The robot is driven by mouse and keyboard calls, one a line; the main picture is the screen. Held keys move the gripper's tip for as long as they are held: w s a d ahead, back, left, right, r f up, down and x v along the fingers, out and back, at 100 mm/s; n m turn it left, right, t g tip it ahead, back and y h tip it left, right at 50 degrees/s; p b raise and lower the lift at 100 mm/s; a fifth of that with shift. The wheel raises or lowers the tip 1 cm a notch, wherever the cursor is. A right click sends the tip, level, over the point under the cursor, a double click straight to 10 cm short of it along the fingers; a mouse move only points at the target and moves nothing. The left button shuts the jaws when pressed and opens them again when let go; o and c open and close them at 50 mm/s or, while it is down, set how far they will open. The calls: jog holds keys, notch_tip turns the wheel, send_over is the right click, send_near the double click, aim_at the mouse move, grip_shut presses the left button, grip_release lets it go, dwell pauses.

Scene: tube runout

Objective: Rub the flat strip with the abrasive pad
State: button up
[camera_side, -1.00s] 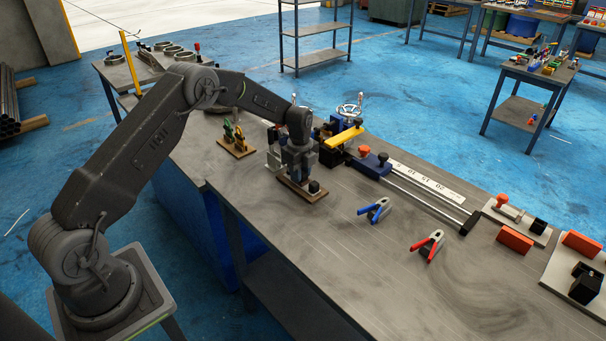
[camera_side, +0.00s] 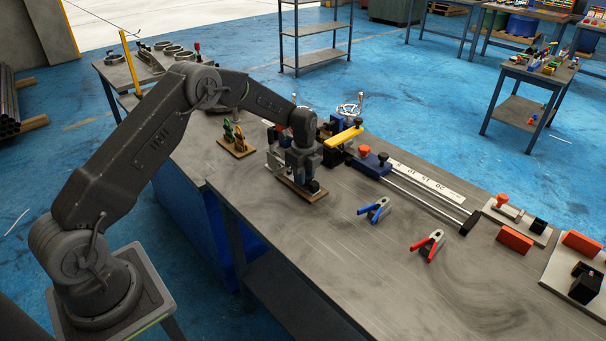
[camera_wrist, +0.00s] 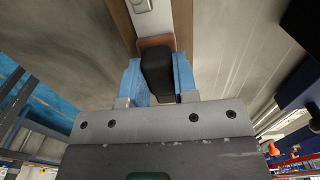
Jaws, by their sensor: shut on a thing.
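My gripper (camera_wrist: 159,85) is shut on the black block of the abrasive pad (camera_wrist: 157,70), with a blue finger on each side. The pad's brown underside edge shows at the far end of the block. The pale flat strip (camera_wrist: 158,22) runs away from the pad on a brown wooden board (camera_wrist: 184,20). In the side view my gripper (camera_side: 304,176) is low over this board (camera_side: 316,196) and hides the pad and most of the strip. Whether the pad touches the strip I cannot tell.
A blue vice with a yellow bar (camera_side: 344,137) and a rail with a scale (camera_side: 427,183) stand behind.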

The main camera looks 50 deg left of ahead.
jog(key=shift+r, duration=4.05)
jog(key=shift+s, duration=0.1)
